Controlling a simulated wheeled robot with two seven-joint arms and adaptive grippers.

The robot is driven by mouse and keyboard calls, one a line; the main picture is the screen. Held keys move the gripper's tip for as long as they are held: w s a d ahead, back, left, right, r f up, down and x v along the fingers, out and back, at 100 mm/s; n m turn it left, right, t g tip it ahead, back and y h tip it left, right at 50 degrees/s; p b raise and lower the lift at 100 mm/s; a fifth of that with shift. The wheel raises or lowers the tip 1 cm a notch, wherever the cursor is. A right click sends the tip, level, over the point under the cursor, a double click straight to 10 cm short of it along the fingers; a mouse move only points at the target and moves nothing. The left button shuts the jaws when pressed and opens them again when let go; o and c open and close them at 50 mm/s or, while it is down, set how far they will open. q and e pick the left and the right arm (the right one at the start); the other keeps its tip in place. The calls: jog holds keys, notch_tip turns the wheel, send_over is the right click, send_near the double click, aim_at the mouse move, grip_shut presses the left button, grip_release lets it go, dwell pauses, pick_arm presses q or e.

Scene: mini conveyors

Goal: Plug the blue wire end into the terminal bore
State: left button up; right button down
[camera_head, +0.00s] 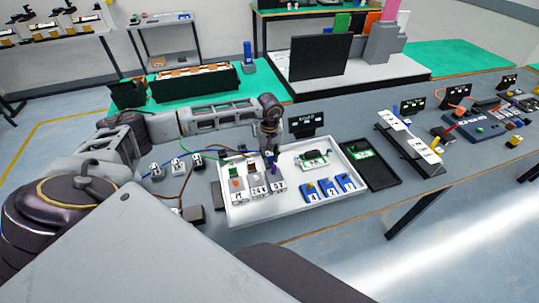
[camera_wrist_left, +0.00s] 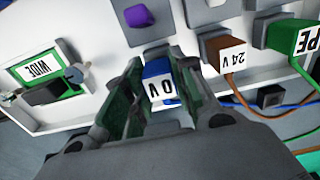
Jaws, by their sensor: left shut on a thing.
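My left gripper (camera_head: 270,153) reaches over the white tray (camera_head: 236,220) from the left. In the left wrist view its two fingers (camera_wrist_left: 163,95) are shut on the blue wire end (camera_wrist_left: 157,68), which carries a white 0V label. The blue wire (camera_wrist_left: 230,104) trails off to the right. A grey terminal block (camera_wrist_left: 163,30) with a purple knob (camera_wrist_left: 138,16) lies just beyond the blue end. The bore is hidden, and I cannot tell whether the blue end touches it or sits in it. My right gripper is not in view.
Beside it are a brown end (camera_wrist_left: 216,44) labelled 24V and a green end (camera_wrist_left: 285,36) labelled PE, both close against grey blocks. The tray also holds a green WIDE part (camera_head: 314,157) and blue numbered blocks (camera_head: 328,187). A black tray (camera_head: 383,183) adjoins on the right.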

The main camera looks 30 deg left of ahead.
aim_at(270, 154)
pick_arm(q)
jog(key=shift+f+b, duration=0.65)
jog(key=shift+f, duration=0.2)
jog(key=o, duration=1.1)
jog(key=shift+r, duration=0.1)
jog(key=shift+r, duration=5.9)
